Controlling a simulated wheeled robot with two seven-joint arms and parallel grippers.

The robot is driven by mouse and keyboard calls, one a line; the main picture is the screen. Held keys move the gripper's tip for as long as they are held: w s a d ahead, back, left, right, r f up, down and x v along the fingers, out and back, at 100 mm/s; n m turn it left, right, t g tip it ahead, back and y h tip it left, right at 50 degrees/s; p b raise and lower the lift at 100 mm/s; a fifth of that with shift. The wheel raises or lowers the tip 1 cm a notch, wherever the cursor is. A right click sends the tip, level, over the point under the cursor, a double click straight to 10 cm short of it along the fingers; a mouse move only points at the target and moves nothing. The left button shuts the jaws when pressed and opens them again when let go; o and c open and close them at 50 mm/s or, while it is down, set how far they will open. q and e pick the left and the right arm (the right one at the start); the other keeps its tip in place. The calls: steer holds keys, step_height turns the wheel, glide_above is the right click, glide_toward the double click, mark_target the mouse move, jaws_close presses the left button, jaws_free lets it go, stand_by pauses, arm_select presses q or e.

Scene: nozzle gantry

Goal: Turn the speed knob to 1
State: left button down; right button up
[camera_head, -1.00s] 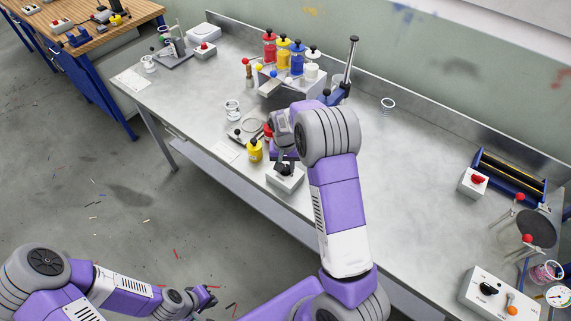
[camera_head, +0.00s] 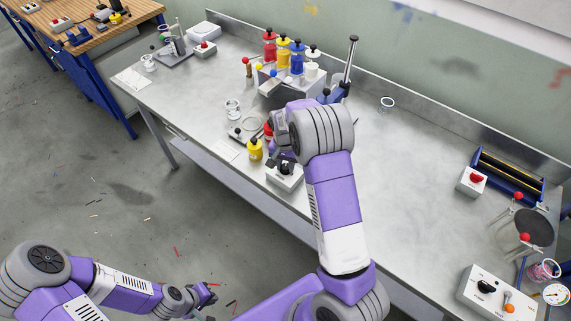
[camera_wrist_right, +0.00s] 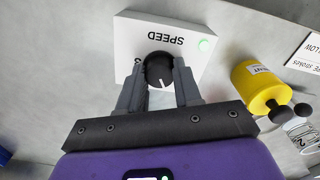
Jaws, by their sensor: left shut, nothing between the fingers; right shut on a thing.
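The speed control box is a white box (camera_head: 284,178) near the front edge of the bench. In the right wrist view the box (camera_wrist_right: 135,38) shows the upside-down word SPEED, a lit green light (camera_wrist_right: 204,44) and a black knob (camera_wrist_right: 160,70) with a white pointer line. My right gripper (camera_wrist_right: 159,84) is shut on the knob, one finger on each side of it. In the head view the right gripper (camera_head: 286,166) is over the box and hides most of its top. The scale numbers are mostly hidden by the fingers. My left gripper (camera_head: 211,290) is shut and empty, over the floor at lower left.
A yellow bottle (camera_head: 255,149) stands close to the box on its left, also in the right wrist view (camera_wrist_right: 262,88). A stand with coloured bottles (camera_head: 284,60) is behind. Another knob box (camera_head: 487,292) lies far right. The bench middle right is clear.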

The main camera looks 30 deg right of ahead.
mark_target(285, 166)
steer(key=o, duration=1)
steer(key=shift+o, duration=0.2)
steer(key=shift+r, duration=0.1)
step_height(285, 166, up, 8)
steer(key=shift+f+p, duration=0.25)
steer(key=shift+p, duration=0.15)
